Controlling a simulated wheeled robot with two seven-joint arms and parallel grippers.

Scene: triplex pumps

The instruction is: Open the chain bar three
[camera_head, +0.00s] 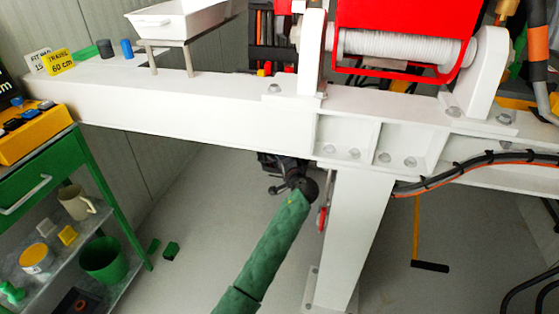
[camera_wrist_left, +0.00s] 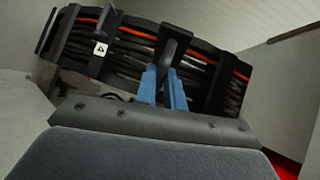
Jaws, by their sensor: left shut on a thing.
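In the left wrist view, a black cable chain (camera_wrist_left: 80,45) runs across the picture, packed with black and orange cables. Several dark crossbars span it; one at the left (camera_wrist_left: 104,26) carries a white warning label. The two blue fingertips of my left gripper (camera_wrist_left: 163,88) are shut on a black bar (camera_wrist_left: 169,50) that stands up between them, in front of the chain. Which numbered bar it is, I cannot tell. In the head view my left gripper (camera_head: 280,182) is under the white beam, and the chain is mostly hidden there. My right gripper is not in view.
The white beam (camera_head: 200,110) passes above my left gripper and its white leg (camera_head: 352,230) stands just to the right. Loose cables (camera_head: 470,160) hang along the beam at the right. A green cart (camera_head: 105,190) stands at the left. Grey floor (camera_head: 215,220) is open between.

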